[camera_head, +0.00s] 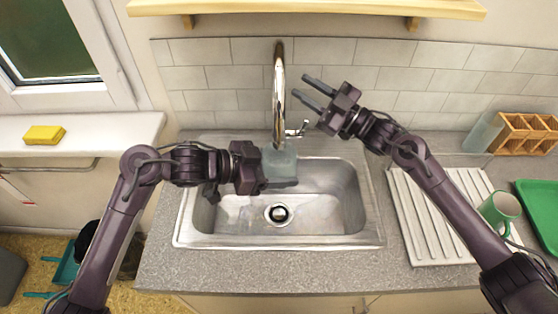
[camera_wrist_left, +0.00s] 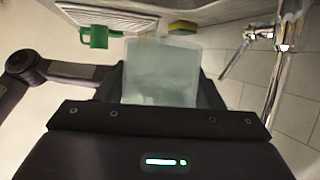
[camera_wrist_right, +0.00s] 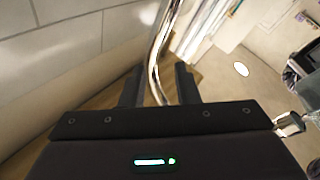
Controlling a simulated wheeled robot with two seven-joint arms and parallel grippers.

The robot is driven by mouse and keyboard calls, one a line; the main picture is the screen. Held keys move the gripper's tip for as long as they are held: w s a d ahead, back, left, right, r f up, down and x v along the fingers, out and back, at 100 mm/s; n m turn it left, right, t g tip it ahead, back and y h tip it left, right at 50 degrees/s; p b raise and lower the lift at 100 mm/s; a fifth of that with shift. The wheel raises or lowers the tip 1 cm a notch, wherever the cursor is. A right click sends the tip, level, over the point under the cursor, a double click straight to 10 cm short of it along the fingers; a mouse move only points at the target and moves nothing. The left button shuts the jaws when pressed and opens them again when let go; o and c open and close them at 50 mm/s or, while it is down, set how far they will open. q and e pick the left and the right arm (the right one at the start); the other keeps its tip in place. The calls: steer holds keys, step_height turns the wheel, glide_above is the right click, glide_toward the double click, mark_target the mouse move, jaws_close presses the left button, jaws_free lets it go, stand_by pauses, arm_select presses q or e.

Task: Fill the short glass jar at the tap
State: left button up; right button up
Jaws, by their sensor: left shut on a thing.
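The short glass jar (camera_head: 281,160) is pale and see-through, held over the back of the sink (camera_head: 335,205), close under the chrome tap (camera_head: 279,85). My left gripper (camera_head: 276,180) is shut on it. The left wrist view shows the jar (camera_wrist_left: 162,75) between the fingers; I cannot make out a water level. The tap's lever (camera_head: 298,130) sits at the right of its base. My right gripper (camera_head: 312,90) is open and empty, right of the spout and above the lever. In the right wrist view, the tap (camera_wrist_right: 155,65) appears between the fingers. I see no clear water stream.
A ribbed draining board (camera_head: 405,205) with a green mug (camera_head: 499,208) lies right of the sink. A green tray (camera_head: 540,210), a wooden rack (camera_head: 525,133) and another glass vessel (camera_head: 482,132) stand farther right. A yellow sponge (camera_head: 44,135) lies on the sill. A wooden shelf (camera_head: 310,9) hangs above.

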arm_select(q)
steer(key=shift+a, duration=0.1)
stand_by(0.7)
arm_select(e)
steer(key=shift+a, duration=0.1)
arm_select(q)
steer(key=s+a, duration=0.2)
steer(key=a, duration=0.4)
steer(key=shift+s+a, duration=0.15)
steer(key=shift+a, duration=0.25)
